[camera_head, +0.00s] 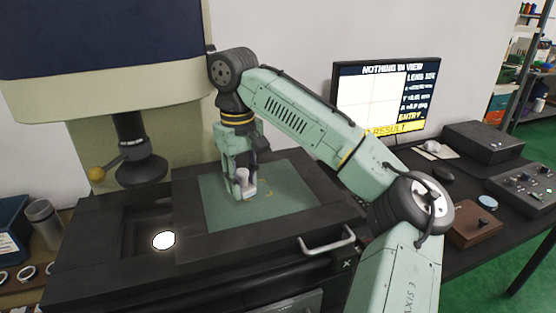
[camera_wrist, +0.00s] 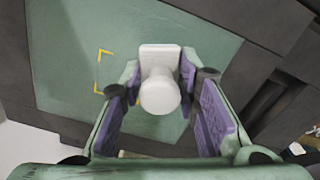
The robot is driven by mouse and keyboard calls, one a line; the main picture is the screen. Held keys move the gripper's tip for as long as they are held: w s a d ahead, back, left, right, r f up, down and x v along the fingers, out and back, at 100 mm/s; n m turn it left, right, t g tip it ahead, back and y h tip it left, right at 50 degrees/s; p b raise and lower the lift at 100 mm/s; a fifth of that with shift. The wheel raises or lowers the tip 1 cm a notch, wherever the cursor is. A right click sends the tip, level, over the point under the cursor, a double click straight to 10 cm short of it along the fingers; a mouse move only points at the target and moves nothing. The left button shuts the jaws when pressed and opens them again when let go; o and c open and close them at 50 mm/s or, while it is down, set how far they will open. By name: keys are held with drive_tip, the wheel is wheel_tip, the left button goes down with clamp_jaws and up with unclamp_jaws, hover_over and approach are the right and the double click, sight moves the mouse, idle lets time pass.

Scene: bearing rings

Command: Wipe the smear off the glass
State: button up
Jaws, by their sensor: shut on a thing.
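The glass (camera_head: 285,190) is a flat green pane set in the dark stage; it also fills much of the wrist view (camera_wrist: 70,65). My gripper (camera_head: 242,190) is over the left-middle part of the glass, pointing down. In the wrist view its purple-lined fingers (camera_wrist: 160,78) are shut on a white wiper (camera_wrist: 161,94) with a round knob and a flat rectangular end. The wiper's flat end is at or close to the glass; I cannot tell if it touches. Yellow corner marks (camera_wrist: 103,57) show on the glass beside the wiper. I cannot make out a smear; the gripper and wiper hide part of the pane.
A lens column (camera_head: 140,165) hangs left of my arm above a bright round light (camera_head: 163,240). A metal handle (camera_head: 328,242) sticks out at the stage's front. A monitor (camera_head: 386,98) reading "NOTHING IN VIEW" and control boxes (camera_head: 520,185) stand to the right.

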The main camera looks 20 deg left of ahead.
sight(242, 171)
drive_tip(key=shift+r, duration=1.9)
